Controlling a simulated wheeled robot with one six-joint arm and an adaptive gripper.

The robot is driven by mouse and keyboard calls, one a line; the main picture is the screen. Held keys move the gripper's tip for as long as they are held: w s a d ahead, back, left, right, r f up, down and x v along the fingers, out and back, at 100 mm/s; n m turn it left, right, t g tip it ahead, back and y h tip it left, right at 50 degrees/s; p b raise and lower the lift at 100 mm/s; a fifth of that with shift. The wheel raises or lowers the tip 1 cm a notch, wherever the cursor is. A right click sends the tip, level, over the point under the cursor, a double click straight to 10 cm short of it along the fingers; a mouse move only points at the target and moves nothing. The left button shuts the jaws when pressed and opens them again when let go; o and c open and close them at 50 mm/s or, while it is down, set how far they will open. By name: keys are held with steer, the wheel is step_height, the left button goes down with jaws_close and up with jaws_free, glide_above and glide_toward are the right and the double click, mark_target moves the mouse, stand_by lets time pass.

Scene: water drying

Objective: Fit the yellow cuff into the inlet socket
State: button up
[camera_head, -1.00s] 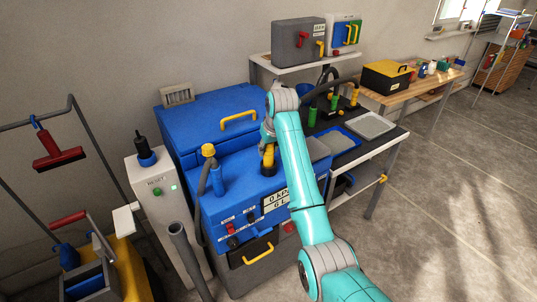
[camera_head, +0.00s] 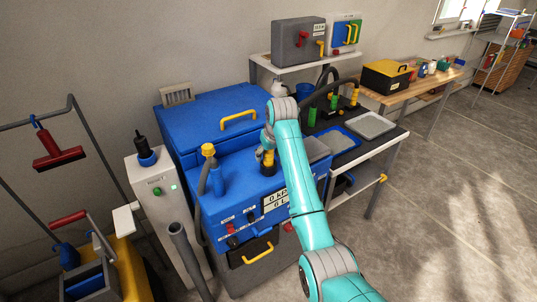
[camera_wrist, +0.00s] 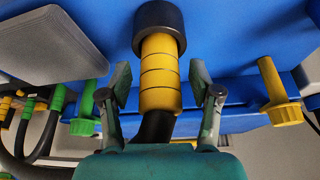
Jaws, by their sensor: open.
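The yellow cuff (camera_wrist: 160,88) is a ribbed sleeve with a black hose on its near end. Its far end meets the black ring of the inlet socket (camera_wrist: 158,18) on the blue machine, in line with it; how deep it sits I cannot tell. In the head view the yellow cuff (camera_head: 269,157) stands upright on the machine's top, its dark ring below it. My gripper (camera_wrist: 160,78) is open, one finger on each side of the cuff with a visible gap. In the head view my gripper (camera_head: 267,138) is partly hidden by the arm.
A grey hose with a yellow cap (camera_head: 208,150) stands to the left on the machine. In the wrist view a yellow fitting (camera_wrist: 280,100) is at right and a green fitting (camera_wrist: 86,112) at left. A black hose (camera_head: 322,92) arches behind my arm.

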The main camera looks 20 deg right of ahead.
steer(key=v, duration=1.2)
steer(key=shift+r, duration=0.1)
